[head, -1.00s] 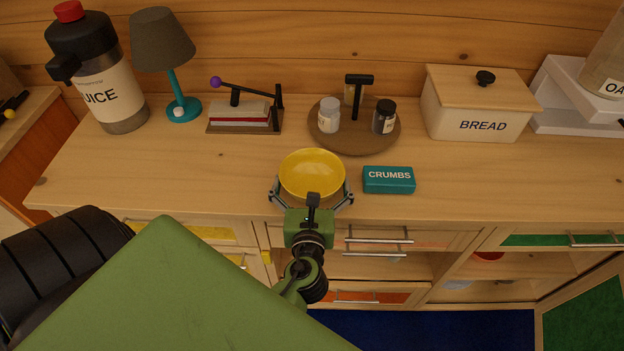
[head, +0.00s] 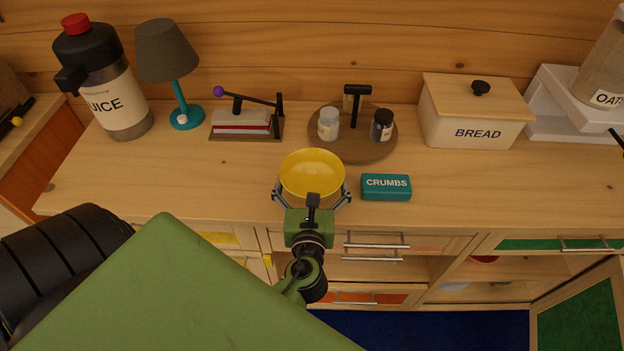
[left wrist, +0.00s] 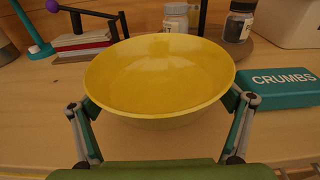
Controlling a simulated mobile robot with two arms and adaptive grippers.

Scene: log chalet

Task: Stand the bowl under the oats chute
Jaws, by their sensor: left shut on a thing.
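The yellow bowl (head: 312,173) is upright and looks empty, at the front edge of the counter. My left gripper (head: 312,196) is shut on the bowl, with a finger on each side of it. In the left wrist view the bowl (left wrist: 160,75) fills the middle, between the fingers of the left gripper (left wrist: 162,115). I cannot tell whether its base touches the counter. The oats dispenser (head: 604,80) stands at the far right on a white stand (head: 560,112), cut off by the picture edge. Its chute is not clearly visible. My right gripper is not in view.
A teal CRUMBS box (head: 386,187) lies just right of the bowl. Behind are a round tray (head: 352,148) with jars, a BREAD box (head: 474,112), a lever press (head: 245,122), a lamp (head: 168,50) and a JUICE jug (head: 105,85). The counter (head: 500,180) right of CRUMBS is clear.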

